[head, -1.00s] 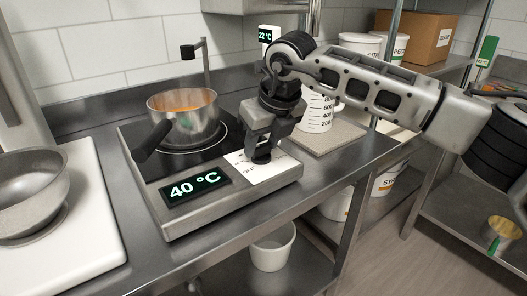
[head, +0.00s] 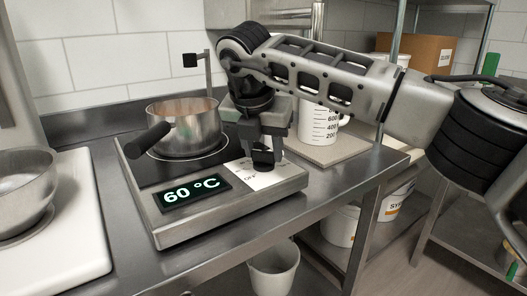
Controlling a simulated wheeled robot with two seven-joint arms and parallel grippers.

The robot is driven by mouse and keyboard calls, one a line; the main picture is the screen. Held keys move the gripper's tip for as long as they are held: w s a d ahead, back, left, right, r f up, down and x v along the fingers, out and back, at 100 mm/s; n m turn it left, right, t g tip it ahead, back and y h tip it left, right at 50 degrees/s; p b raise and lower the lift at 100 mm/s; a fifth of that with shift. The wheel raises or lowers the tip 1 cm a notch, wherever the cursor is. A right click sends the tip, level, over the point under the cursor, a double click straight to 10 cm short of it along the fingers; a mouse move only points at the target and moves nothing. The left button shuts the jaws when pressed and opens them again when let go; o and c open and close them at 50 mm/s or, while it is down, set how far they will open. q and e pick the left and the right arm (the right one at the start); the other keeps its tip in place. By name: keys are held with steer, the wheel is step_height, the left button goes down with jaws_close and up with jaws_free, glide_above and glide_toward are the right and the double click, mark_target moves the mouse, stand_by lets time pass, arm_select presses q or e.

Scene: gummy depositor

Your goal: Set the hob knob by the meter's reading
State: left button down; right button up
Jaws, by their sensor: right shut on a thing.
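The hob (head: 168,230) stands on the steel counter, with a steel saucepan (head: 196,128) on its dark glass top. The saucepan's black handle points to the front left. The hob's meter (head: 191,191) reads 60 °C in pale green digits. My right gripper (head: 263,164) points down over the white dial label (head: 246,178) at the hob's right front. It is shut on the dark hob knob (head: 263,158), which is mostly hidden by the fingers. The label's markings are partly covered and too small to read. My left gripper is not in view.
A measuring jug (head: 317,125) stands on a flat plate just right of the hob, close behind my right arm. A white bucket (head: 274,270) is below the counter.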

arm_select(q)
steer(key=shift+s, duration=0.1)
arm_select(e)
steer(key=shift+r+m+h, duration=0.15)
steer(key=shift+m+h, duration=0.25)
steer(key=shift+m, duration=0.8)
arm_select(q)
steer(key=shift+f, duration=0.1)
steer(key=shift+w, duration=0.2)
arm_select(e)
steer(key=o, duration=1)
steer(key=shift+a, duration=0.1)
arm_select(q)
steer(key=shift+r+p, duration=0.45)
steer(key=shift+p, duration=0.6)
arm_select(e)
steer(key=v, duration=1.6)
steer(key=shift+w, duration=0.25)
